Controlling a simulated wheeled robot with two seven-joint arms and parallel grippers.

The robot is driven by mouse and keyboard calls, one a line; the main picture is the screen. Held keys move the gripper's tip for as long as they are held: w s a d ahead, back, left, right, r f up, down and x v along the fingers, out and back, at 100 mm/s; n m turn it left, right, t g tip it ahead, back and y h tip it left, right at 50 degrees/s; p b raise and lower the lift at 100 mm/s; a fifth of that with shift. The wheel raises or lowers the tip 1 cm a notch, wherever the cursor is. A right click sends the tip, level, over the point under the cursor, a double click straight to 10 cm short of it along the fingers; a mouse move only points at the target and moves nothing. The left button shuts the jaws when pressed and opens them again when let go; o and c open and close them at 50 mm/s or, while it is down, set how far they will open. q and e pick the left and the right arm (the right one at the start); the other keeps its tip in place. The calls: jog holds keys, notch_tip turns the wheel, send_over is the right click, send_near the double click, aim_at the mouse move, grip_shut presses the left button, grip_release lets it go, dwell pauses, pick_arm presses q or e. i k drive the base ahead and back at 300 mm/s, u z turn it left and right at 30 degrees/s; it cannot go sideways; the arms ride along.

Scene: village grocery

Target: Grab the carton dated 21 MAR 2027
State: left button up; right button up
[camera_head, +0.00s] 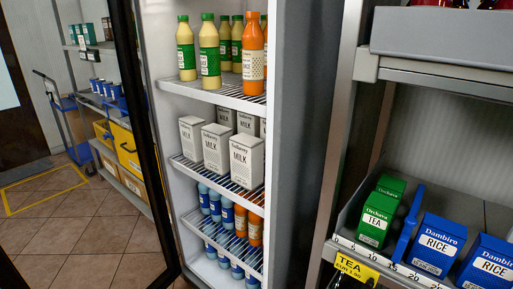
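White milk cartons stand upright on the middle wire shelf (190,168) of an upright fridge. In the front are a left carton (192,138), a middle carton (215,149) and a right carton (246,161), each marked MILK. More cartons (226,118) stand behind them, partly hidden. The date print on the cartons is too small to read, so I cannot tell which one bears 21 MAR 2027. Neither of my grippers is in view.
Juice bottles (209,52) stand on the shelf above, and blue and orange bottles (241,221) below. A dark-framed fridge door (133,100) stands open at the left. At the right, a shelf holds green TEA boxes (375,222) and blue RICE boxes (438,245).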

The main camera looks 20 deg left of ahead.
aim_at(216, 137)
jog(key=z, duration=1.5)
jog(key=k, duration=1.25)
jog(key=u, duration=1.75)
jog(key=i, duration=0.5)
